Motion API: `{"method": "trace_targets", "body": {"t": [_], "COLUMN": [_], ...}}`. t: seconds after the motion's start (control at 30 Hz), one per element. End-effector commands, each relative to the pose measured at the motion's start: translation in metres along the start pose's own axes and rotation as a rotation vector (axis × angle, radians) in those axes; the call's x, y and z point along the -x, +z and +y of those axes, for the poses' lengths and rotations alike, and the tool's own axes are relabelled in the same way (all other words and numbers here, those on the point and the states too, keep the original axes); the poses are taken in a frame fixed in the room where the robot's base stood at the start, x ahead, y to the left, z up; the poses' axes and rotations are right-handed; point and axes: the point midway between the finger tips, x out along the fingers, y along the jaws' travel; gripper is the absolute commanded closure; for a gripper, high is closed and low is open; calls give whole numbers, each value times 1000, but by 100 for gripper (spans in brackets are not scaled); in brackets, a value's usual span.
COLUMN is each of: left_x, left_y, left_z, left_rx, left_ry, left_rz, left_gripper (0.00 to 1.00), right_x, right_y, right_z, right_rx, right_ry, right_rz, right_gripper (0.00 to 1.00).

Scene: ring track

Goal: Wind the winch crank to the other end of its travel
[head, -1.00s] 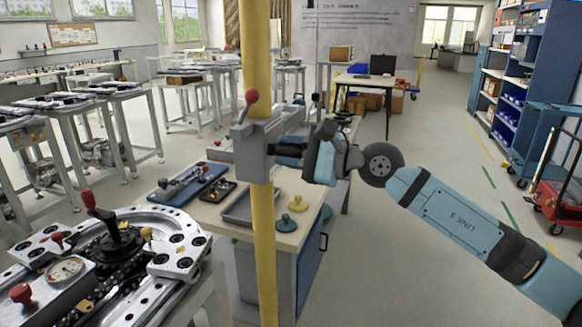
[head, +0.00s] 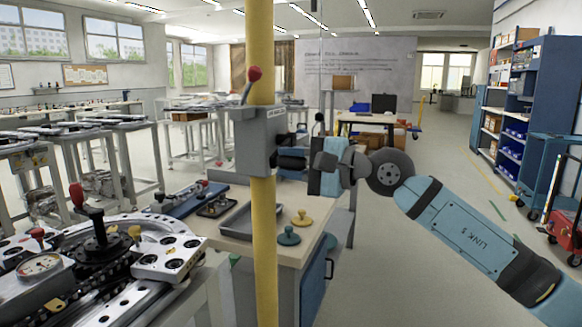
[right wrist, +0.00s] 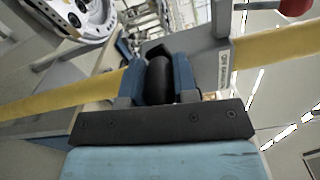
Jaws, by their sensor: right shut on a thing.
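The winch is a grey box (head: 258,142) fixed on an upright yellow pole (head: 262,230). A short lever with a red knob (head: 253,74) rises from its top. On its right side is the crank's black handle (head: 291,162), also seen in the right wrist view (right wrist: 160,80). My right gripper (head: 306,162) reaches it from the right and is shut around the handle, with a blue finger on either side of it in the right wrist view. The crank's arm is mostly hidden. My left gripper is not in view.
A workbench (head: 290,252) with a grey tray (head: 236,224) and green and tan knobbed pieces stands behind the pole. A blue shelf (head: 535,105) stands far right.

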Motion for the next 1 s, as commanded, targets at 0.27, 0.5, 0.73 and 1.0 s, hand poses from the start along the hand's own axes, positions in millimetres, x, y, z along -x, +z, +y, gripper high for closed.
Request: {"method": "trace_targets", "body": {"t": [0.27, 0.5, 0.73, 1.0], "left_x": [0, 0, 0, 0], "left_y": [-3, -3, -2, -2], "left_z": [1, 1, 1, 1], "left_rx": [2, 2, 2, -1], "left_ry": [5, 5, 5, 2], "left_rz": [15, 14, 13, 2], "left_gripper": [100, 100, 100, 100], "right_x": [0, 0, 0, 18], "right_y": [-2, -2, -1, -2], "right_z": [3, 3, 2, 1], "right_rx": [-6, -6, -3, -3], "right_ry": [3, 3, 1, 0], "right_rz": [1, 2, 1, 3], "right_gripper": [100, 57, 48, 48]}}
